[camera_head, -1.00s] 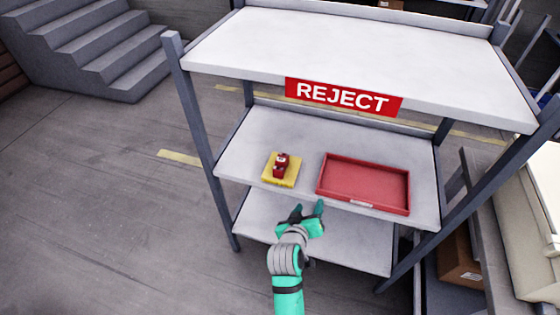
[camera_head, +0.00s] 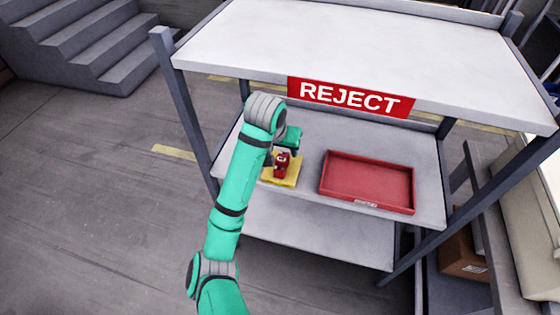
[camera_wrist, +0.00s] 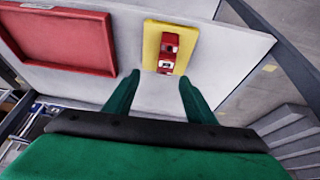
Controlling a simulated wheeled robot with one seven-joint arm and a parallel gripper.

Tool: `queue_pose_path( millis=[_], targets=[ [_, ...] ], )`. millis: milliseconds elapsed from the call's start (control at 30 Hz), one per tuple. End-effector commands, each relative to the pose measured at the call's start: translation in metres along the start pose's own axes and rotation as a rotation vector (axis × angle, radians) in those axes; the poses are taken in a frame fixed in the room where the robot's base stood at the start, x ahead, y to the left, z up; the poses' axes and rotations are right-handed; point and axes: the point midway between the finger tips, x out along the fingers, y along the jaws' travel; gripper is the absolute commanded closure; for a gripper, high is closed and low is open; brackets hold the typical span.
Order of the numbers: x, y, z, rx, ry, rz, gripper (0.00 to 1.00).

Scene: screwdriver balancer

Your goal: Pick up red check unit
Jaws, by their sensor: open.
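The red check unit (camera_head: 282,163) sits on a yellow pad (camera_head: 286,182) on the middle shelf, left of a red tray. In the wrist view the red unit (camera_wrist: 168,51) lies on the yellow pad (camera_wrist: 151,43), ahead of my gripper and between the lines of its two fingers. My gripper (camera_wrist: 158,78) is open and empty, with a finger on each side and the unit apart from both tips. In the head view my arm reaches over the shelf's left part and partly hides the gripper (camera_head: 291,140) beside the unit.
The red tray (camera_head: 367,183) on the middle shelf looks empty; it also shows in the wrist view (camera_wrist: 62,68). A dark post (camera_head: 183,110) stands left.

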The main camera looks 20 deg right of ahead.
Motion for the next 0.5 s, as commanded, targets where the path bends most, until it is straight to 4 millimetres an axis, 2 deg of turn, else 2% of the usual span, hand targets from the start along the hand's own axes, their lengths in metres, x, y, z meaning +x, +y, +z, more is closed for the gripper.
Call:
queue_pose_path(
  millis=[67, 167, 500],
  targets=[
    [-0.006, -0.005, -0.001, 0.010, -0.022, -0.019, 0.50],
    [-0.005, -0.007, 0.000, 0.015, -0.037, -0.028, 0.50],
    [0.039, -0.009, 0.002, 0.016, -0.039, -0.030, 0.50]
  ],
)
